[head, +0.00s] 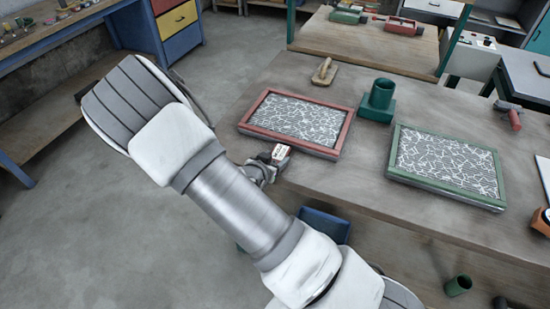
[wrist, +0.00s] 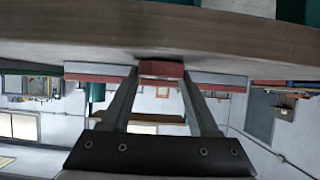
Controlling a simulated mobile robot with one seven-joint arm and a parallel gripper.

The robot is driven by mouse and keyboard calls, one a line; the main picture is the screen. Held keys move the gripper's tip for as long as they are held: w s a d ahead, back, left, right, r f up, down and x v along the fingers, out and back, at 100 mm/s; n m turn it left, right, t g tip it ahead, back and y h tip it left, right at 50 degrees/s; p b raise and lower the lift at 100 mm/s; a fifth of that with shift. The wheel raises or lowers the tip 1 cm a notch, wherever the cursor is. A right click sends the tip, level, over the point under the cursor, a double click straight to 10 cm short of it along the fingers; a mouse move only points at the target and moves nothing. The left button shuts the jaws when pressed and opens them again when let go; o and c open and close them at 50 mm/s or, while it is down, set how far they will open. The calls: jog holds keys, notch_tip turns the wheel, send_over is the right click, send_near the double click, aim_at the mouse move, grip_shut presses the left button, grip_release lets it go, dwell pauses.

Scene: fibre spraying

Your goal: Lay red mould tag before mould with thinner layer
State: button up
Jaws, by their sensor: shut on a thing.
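My gripper (head: 264,170) is at the table's near edge, below the red-framed mould (head: 333,151) in the head view. It is shut on the red mould tag (head: 280,153), which has a pale top with small markings. In the wrist view the tag (wrist: 160,69) sits between the two fingertips (wrist: 160,78). I cannot tell whether the tag touches the table. The green-framed mould (head: 445,188) lies further right. Both moulds hold pale, broken fibre layers over a dark base; I cannot tell which layer is thinner.
A wooden float (head: 324,72) lies behind the red mould. Bare table top (head: 360,185) lies in front of the moulds. A tool with a red handle (head: 514,119) is at the right.

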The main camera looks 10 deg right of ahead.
jog(key=shift+f, duration=0.2)
jog(key=o, duration=1.3)
jog(key=shift+r, duration=0.1)
jog(key=shift+o, duration=0.2)
jog(key=shift+r, duration=0.1)
